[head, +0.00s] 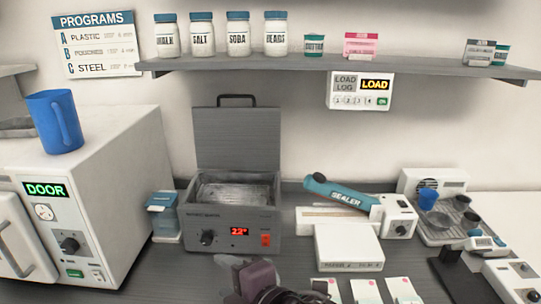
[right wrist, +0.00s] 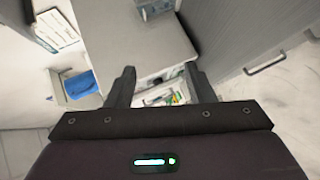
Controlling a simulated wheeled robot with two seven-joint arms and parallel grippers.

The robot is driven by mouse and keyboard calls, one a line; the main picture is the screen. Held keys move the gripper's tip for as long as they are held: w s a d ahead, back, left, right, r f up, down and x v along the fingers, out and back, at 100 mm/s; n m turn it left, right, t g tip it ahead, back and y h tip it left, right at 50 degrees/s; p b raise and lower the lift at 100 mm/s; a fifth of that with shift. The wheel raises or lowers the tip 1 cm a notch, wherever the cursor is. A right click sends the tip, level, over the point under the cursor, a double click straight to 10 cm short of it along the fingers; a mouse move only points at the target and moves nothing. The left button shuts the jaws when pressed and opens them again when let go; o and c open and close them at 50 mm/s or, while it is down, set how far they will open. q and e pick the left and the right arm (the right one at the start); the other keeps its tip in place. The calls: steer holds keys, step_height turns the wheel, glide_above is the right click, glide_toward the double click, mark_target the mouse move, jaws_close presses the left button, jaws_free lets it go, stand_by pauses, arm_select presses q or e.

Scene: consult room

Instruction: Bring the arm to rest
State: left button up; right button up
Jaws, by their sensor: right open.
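My right gripper (right wrist: 160,84) shows in the right wrist view with its two dark fingers spread wide and nothing held between them. In the head view, a dark purple part of my right arm (head: 256,280) shows at the bottom edge, in front of the counter. Its fingertips are hard to make out there. My left gripper is in neither view.
The grey counter (head: 160,275) holds a white machine (head: 120,190) with a blue jug (head: 55,122), an open-lidded grey bath (head: 230,220), a sealer (head: 345,195) and a tray (head: 440,228). White cards (head: 365,291) lie near the front. A shelf (head: 340,64) runs above.

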steer(key=s+d+f+m+g+h, duration=0.15)
steer(key=d+f+m+h, duration=0.45)
steer(key=d+f+m, duration=0.8)
steer(key=s+d+f+m+g+h, duration=0.2)
steer(key=s+d+f+m+g, duration=0.15)
steer(key=s+d, duration=0.2)
steer(key=s+d+f+m+g+h, duration=0.1)
steer(key=s+d+f+m+g, duration=0.1)
steer(key=s+d+f+m, duration=0.4)
step_height(320, 180, down, 29)
steer(key=s+d+n+g, duration=0.1)
steer(key=s+d+f, duration=0.1)
steer(key=s+f, duration=0.7)
steer(key=s, duration=0.1)
steer(key=s+d+f+g, duration=0.1)
steer(key=s+d+f, duration=0.1)
steer(key=s+f, duration=0.6)
steer(key=shift+s+d+f+h, duration=0.25)
steer(key=shift+s+f+h, duration=0.05)
steer(key=shift+s, duration=0.75)
